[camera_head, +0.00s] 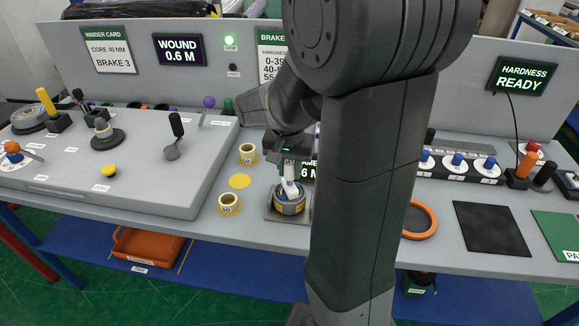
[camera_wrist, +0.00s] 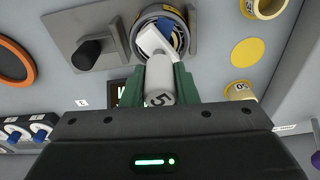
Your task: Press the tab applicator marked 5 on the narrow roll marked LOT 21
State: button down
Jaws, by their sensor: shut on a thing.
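My gripper (camera_head: 292,160) points down over the middle of the bench, its green fingers (camera_wrist: 160,82) shut on the white tab applicator. The applicator (camera_head: 290,187) shows a 5 on its body in the wrist view (camera_wrist: 160,88). Its white head reaches over a narrow roll (camera_head: 290,208) with a yellow and grey rim, which sits on a grey plate (camera_wrist: 68,24). The head covers part of the roll's inside. I cannot tell whether it touches the roll. No LOT 21 marking is readable on it.
Two cream rolls (camera_head: 248,154) (camera_head: 229,204) and a flat yellow disc (camera_head: 239,181) lie left of the plate. A black knob (camera_wrist: 88,50) stands on the plate. An orange ring (camera_head: 428,222) lies to the right. The hardness screen (camera_head: 521,76) reads READY.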

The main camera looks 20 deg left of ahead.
jog(key=shift+r+p, duration=2.8)
jog(key=shift+r, duration=1.1)
jog(key=shift+f, duration=0.1)
